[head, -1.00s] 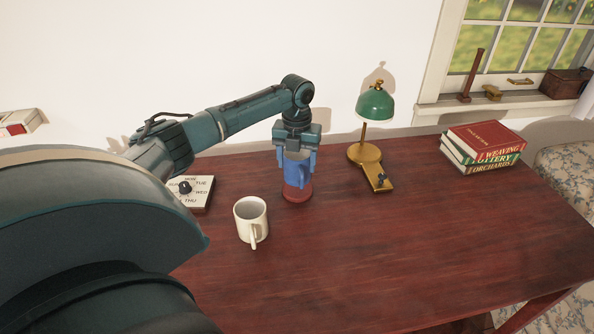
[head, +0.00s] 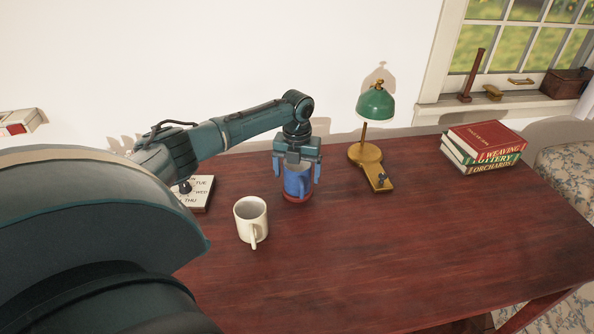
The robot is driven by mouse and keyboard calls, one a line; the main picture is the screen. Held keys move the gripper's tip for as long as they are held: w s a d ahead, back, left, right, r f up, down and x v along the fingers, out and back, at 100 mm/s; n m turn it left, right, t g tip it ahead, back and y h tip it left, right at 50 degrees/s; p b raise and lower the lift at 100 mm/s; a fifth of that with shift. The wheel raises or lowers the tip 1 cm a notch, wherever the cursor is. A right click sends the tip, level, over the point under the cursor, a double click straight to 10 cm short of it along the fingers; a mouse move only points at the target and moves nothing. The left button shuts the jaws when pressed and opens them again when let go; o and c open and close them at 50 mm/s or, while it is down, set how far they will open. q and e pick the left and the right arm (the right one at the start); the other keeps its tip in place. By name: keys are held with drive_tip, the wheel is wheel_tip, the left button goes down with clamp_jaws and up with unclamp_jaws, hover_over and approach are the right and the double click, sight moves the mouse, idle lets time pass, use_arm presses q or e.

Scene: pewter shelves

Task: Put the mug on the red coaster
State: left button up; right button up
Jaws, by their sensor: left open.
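A blue mug (head: 298,184) stands upright on the red coaster (head: 297,200), of which only the front rim shows below it. My left gripper (head: 297,173) is open above and around the mug, pointing down, with a finger on each side of it. The fingers look apart from the mug's sides. The gripper's body hides part of the mug's top. A cream mug (head: 249,217) stands on the table to the front left, its handle towards me. My right gripper is not in view.
A green-shaded lamp (head: 376,104) on a brass base stands right of the coaster. A calendar block (head: 200,190) lies to the left, partly behind my arm. Stacked books (head: 482,148) lie at the back right. The table's front and right are clear.

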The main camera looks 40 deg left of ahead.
use_arm(q)
drive_tip(key=shift+r, duration=0.1)
wheel_tip(320, 180, up, 12)
idle(0.5)
idle(0.4)
